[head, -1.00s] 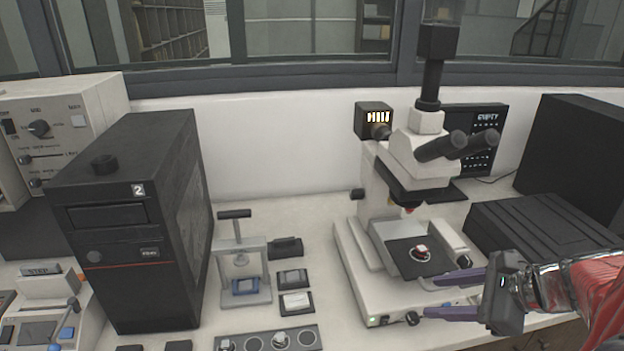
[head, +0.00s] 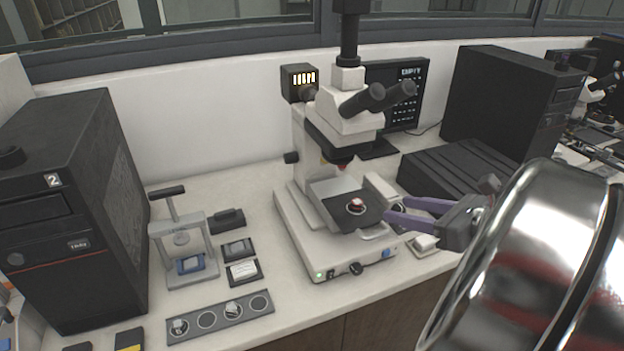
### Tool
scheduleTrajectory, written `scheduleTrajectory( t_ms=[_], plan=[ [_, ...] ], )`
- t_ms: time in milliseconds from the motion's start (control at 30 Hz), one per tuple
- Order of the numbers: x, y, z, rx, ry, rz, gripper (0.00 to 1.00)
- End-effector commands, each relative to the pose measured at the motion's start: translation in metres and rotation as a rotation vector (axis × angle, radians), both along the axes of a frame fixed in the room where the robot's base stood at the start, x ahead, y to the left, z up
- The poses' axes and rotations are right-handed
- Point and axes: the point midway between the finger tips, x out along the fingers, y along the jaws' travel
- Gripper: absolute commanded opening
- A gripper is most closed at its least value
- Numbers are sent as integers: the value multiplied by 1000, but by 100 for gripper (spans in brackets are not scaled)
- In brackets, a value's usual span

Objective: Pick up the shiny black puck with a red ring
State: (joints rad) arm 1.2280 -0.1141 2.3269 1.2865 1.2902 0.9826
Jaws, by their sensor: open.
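A small round puck (head: 356,206) with a pale rim and a touch of red sits on the dark stage plate (head: 338,191) of the white microscope (head: 298,222). It is too small to make out its black surface clearly. My gripper (head: 389,209) comes in from the right with its two purple fingers pointing left. The fingers are apart and nothing shows between them. Their tips are at the right side of the stage, a short way right of the puck. I cannot tell whether they touch the stage.
The microscope's eyepieces (head: 380,98) overhang the stage. A grey strip with round wells (head: 207,320) holds small pieces at the front left. A hand press (head: 183,245) and a black tower (head: 75,215) stand left. Black boxes (head: 505,95) stand right. Bare bench lies in front of the microscope.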

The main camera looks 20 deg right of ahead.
Motion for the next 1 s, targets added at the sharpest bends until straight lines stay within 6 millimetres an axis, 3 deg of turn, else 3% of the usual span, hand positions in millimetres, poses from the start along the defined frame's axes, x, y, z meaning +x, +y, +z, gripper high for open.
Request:
scheduleTrajectory(
  t_ms=[600,1000],
  plan=[
    [61,18,-27,0,1,2,45],
    [67,18,-30,0,1,-2,45]
  ],
)
